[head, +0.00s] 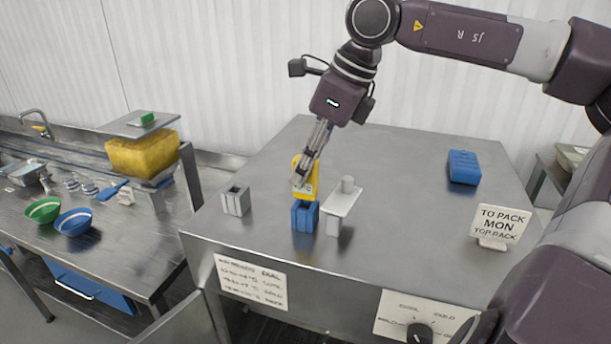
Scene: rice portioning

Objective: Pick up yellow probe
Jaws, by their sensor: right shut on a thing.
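The yellow probe (311,187) stands upright at the blue holder (305,216) on the steel table. Its lower end is at the holder's top; I cannot tell whether it is still inside. My right gripper (301,180) reaches down from above and is shut on the probe's upper part. The fingers hide part of the probe. My left gripper is not in view.
A grey holder (236,201) stands left of the blue one, and a white stand (341,203) close on its right. A blue box (463,167) and a sign (500,226) are farther right. Bowls (73,224) sit on the left counter.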

